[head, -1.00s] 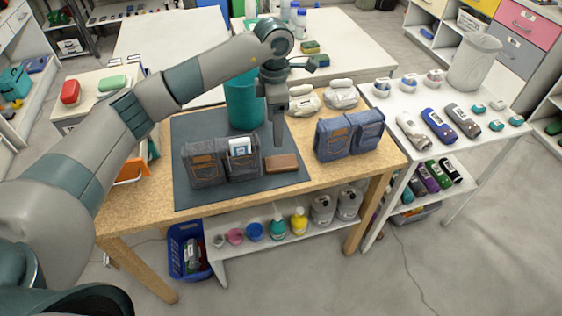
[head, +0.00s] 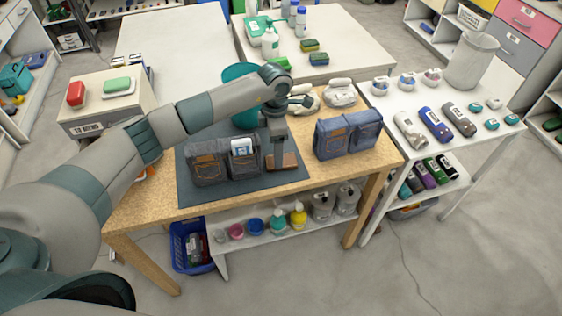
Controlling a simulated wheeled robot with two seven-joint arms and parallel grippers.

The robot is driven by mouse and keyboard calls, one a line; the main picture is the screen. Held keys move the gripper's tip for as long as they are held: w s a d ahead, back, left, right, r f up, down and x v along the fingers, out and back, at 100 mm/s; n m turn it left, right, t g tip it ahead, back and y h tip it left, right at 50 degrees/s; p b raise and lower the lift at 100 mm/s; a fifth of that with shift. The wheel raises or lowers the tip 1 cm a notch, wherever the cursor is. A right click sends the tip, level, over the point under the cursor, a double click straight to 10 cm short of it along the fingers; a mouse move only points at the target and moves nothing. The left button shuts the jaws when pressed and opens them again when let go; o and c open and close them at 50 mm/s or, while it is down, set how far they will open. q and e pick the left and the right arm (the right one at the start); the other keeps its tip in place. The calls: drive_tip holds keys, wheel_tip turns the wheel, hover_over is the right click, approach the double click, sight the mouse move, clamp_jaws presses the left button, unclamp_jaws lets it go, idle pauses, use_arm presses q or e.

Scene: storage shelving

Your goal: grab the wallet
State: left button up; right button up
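A small brown wallet (head: 287,162) lies on the dark mat (head: 215,193) on the wooden table, just right of a dark grey denim pocket pouch (head: 206,168). My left gripper (head: 278,163) points down at the wallet, and its fingers cover part of it. I cannot tell from this view whether the fingers touch the wallet or how far apart they are. My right gripper is not in view.
A blue denim pouch pair (head: 348,137) stands to the right on the table. A teal bin (head: 241,72) is behind my arm. A white side table (head: 388,100) with cases is at right.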

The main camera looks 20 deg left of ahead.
use_arm(q)
drive_tip(key=shift+f+p, duration=0.3)
drive_tip(key=shift+p, duration=0.1)
wheel_tip(320, 180, down, 4)
drive_tip(key=shift+a+r+p, duration=0.1)
drive_tip(key=shift+a+p, duration=0.05)
drive_tip(key=shift+p, duration=0.95)
drive_tip(key=shift+w+f, duration=0.1)
drive_tip(key=shift+f, duration=0.3)
drive_tip(key=c, duration=1.1)
drive_tip(key=shift+r, duration=0.15)
drive_tip(key=shift+c, duration=0.2)
